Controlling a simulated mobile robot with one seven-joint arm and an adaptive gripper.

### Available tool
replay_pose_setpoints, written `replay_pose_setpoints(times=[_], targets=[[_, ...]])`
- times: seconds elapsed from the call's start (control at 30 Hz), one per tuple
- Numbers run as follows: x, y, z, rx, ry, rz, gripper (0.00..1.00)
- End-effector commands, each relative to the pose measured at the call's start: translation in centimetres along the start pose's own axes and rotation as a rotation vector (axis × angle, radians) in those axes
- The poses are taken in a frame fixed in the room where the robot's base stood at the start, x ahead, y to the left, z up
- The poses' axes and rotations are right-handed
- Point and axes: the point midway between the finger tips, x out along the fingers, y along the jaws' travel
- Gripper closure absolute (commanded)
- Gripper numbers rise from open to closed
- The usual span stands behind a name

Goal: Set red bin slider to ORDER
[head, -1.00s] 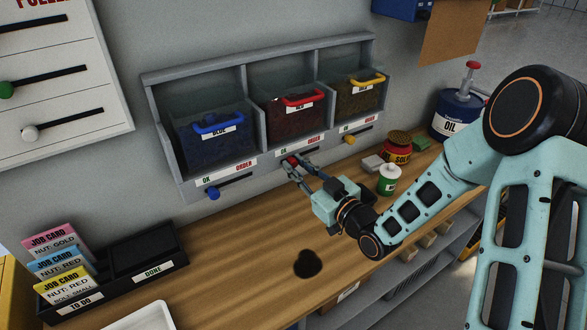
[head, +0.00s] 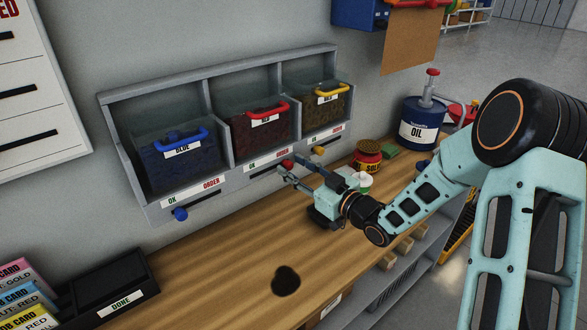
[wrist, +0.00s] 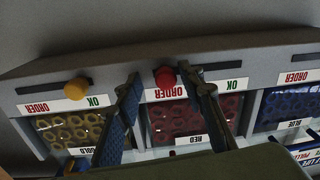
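The red bin (head: 262,135) is the middle of three bins in a grey wall rack. Below it, the red slider knob (head: 287,164) is at the right end of its slot, under the word ORDER. In the upside-down wrist view, the red knob (wrist: 165,76) is beside the red bin's ORDER label (wrist: 166,93), away from OK. My gripper (wrist: 159,73) is open, with one finger on each side of the knob. The finger on the OK side is close to the knob; I cannot tell whether it touches.
The blue slider knob (head: 180,214) and yellow slider knob (head: 318,150) are by their OK labels. A red-lidded pot (head: 367,158), a white-topped can (head: 364,182) and an oil can (head: 420,125) stand right of my gripper. The bench (head: 225,255) is mostly clear.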

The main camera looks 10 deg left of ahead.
Motion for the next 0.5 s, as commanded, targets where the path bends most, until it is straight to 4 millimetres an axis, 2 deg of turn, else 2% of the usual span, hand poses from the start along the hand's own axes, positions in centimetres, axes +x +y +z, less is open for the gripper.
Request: replay_pose_setpoints(times=[0.27, 0.37, 0.5], targets=[[-0.7, -0.1, 0.0, 0.000, 0.001, -0.001, 0.64], [-2.1, 0.0, 0.0, 0.000, -0.001, 0.000, 0.64], [-5.2, 0.1, 0.0, 0.000, -0.002, 0.002, 0.64]])
